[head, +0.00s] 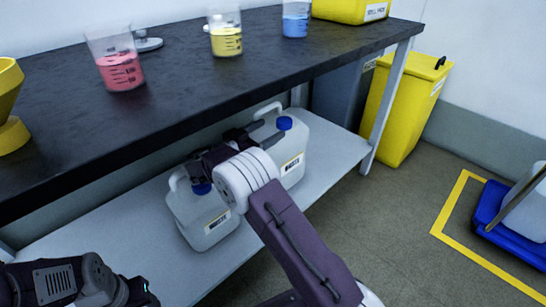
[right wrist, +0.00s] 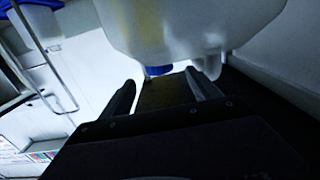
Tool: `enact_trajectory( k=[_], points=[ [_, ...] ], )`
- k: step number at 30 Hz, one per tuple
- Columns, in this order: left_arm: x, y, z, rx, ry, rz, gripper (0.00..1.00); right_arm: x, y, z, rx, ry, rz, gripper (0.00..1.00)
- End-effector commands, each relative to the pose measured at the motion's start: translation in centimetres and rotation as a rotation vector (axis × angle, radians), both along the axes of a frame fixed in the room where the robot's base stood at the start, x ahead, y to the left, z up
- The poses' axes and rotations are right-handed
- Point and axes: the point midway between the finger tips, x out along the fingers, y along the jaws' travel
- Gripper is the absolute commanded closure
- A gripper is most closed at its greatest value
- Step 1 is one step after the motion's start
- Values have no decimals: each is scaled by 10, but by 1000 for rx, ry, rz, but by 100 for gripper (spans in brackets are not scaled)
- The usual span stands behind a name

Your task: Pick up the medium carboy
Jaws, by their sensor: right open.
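Two translucent white carboys with blue caps and labels stand upright on the shelf under the bench. The right one (head: 293,146) looks larger than the left one (head: 203,219); I cannot tell for sure which is the medium one. My right gripper (head: 258,132) is open near the right carboy's handle and cap, with my arm hiding part of both carboys. In the right wrist view a carboy (right wrist: 190,25) hangs upside down in the picture, its blue cap (right wrist: 158,70) beyond the open fingers (right wrist: 162,90). Contact is not clear. My left arm shows at lower left, its jaws out of sight.
The dark bench top (head: 180,95) overhangs the shelf (head: 335,150) closely. Beakers with red (head: 121,72), yellow (head: 226,42) and blue (head: 295,24) liquid stand on it. A bench leg (head: 391,95) and yellow bin (head: 412,105) are right. A blue tray (head: 490,208) lies on the floor.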

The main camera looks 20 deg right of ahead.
Motion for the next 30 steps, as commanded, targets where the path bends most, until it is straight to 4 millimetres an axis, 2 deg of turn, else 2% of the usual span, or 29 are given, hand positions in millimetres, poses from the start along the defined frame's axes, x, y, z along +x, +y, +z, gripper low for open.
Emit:
enact_trajectory(
  k=[1, 3, 9, 15, 18, 26, 29, 30],
  points=[
    [0, 0, -5, 0, 0, 0, 45, 0, 0, -10, -1, 3, 0, 29],
    [0, 0, -1, 0, 0, 0, 45, 3, -9, -4, 0, -1, -3, 29],
    [0, 0, -1, 0, 0, 0, 45, 6, -17, -4, 1, 0, -1, 29],
    [0, 0, -1, 0, 0, 0, 45, 18, -55, -4, 2, 1, -4, 29],
    [0, 0, -1, 0, 0, 0, 45, 23, -67, -4, 1, 0, -2, 29],
    [0, 0, -1, 0, 0, 0, 45, 25, -71, -4, 1, 1, 0, 29],
    [0, 0, -1, 0, 0, 0, 45, 25, -71, -4, 1, 1, 0, 54],
    [0, 0, -1, 0, 0, 0, 45, 25, -71, -4, 1, 1, 0, 65]
  ],
)
